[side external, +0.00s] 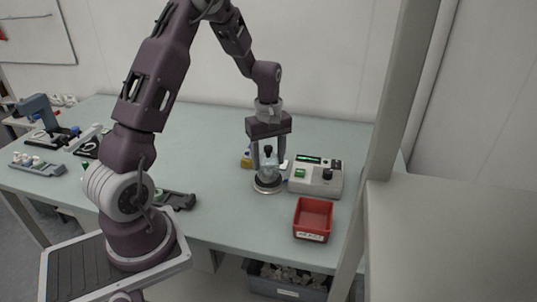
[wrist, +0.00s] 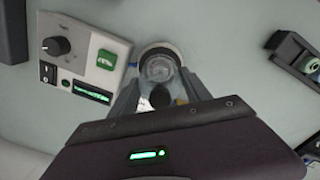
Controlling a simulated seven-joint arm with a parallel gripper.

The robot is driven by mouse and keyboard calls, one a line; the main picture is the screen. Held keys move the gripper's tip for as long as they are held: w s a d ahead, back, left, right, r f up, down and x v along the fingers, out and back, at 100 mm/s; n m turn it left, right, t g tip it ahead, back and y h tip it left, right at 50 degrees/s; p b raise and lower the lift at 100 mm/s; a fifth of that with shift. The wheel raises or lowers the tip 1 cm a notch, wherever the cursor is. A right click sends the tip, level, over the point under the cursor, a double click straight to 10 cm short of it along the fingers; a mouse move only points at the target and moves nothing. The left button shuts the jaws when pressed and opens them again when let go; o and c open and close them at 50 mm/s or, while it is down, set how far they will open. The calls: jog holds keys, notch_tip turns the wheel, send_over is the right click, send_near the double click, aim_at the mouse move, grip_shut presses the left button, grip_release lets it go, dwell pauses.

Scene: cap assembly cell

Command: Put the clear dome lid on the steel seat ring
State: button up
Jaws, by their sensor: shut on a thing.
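The clear dome lid (side external: 269,167), with a black knob on top, is between the fingers of my gripper (side external: 268,165). My gripper is shut on the lid and points straight down. The steel seat ring (side external: 268,187) sits on the table directly below. In the wrist view, the ring (wrist: 160,46) shows as a bright round rim with the clear lid (wrist: 159,68) in front of it, between the gripper's fingers (wrist: 160,85). The lid looks close above or at the ring; I cannot tell whether they touch. The fingers and the glare hide part of the lid's edge.
A grey instrument box (side external: 316,176) with a green display stands just right of the ring. A red bin (side external: 312,219) is in front of it at the table edge. A small yellow object (side external: 246,160) lies behind the ring. A dark fixture (side external: 177,200) lies left.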

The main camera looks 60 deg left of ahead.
aim_at(269, 147)
jog(key=shift+f, duration=0.1)
dwell(0.3)
jog(key=shift+f, duration=0.3)
jog(key=shift+f, duration=0.25)
dwell(0.6)
jog(key=o, duration=1.4)
jog(key=shift+r, duration=0.1)
jog(key=shift+r, duration=3.4)
jog(key=shift+r, duration=0.1)
